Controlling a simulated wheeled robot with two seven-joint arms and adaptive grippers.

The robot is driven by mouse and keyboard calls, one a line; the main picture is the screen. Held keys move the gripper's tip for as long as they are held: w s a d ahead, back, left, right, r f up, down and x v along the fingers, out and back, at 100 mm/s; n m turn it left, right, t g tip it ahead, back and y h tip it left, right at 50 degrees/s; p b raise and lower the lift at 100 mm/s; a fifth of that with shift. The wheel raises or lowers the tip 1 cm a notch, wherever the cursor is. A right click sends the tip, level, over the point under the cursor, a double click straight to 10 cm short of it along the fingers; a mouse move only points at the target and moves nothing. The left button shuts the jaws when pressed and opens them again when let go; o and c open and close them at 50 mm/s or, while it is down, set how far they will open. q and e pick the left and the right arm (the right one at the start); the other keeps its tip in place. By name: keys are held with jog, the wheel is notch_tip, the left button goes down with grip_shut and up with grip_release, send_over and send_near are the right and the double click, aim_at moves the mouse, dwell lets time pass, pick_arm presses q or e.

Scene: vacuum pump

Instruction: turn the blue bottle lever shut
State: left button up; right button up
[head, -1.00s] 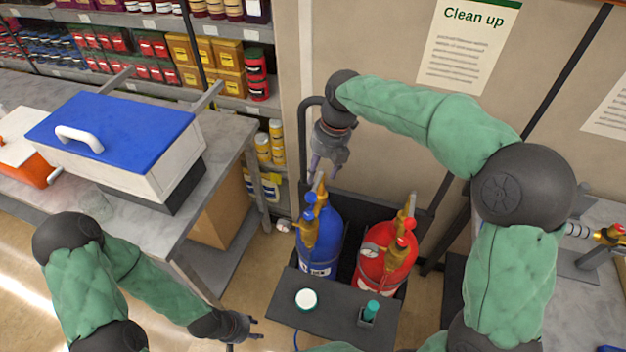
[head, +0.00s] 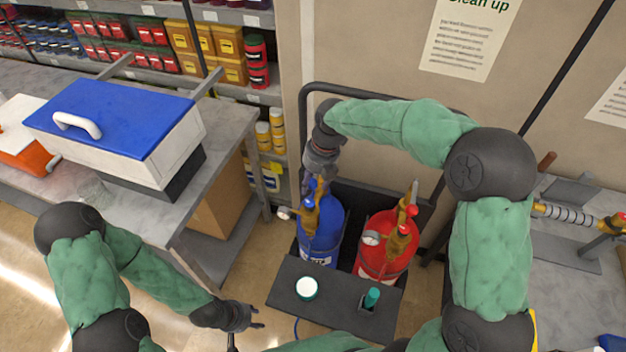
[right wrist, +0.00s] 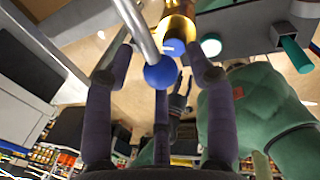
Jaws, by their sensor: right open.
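The blue bottle (head: 327,229) stands upright in a black cart, with a brass valve (head: 311,222) on top. In the right wrist view, the lever is a silver bar (right wrist: 136,28) ending in a blue ball (right wrist: 161,74), beside the brass valve body (right wrist: 177,22). My right gripper (head: 316,183) is over the top of the blue bottle and hides part of the lever in the head view. Its fingers (right wrist: 161,66) are spread around the blue ball, without closing on it. My left gripper (head: 256,317) is open and empty, low over the floor, left of the cart.
A red bottle (head: 388,243) with its own brass valve and gauge stands right of the blue one. The cart's front shelf (head: 335,297) carries a white round lid (head: 307,288) and a green-capped item (head: 371,297). A workbench (head: 225,150) is at left; a wall stands behind.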

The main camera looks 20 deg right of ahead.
grip_shut()
jog(key=shift+a, duration=0.1)
jog(key=w+a+m+h+p, duration=0.1)
jog(key=w+m+p, duration=0.1)
jog(key=w+m, duration=0.5)
jog(key=w+a+m+t+h+p, duration=0.1)
jog(key=w+m+p, duration=0.1)
jog(key=w+m, duration=0.4)
jog(key=shift+w+a+m+h+p, duration=0.3)
jog(key=shift+w+a+m+h, duration=0.1)
jog(key=shift+m, duration=2.1)
jog(key=shift+r, duration=0.1)
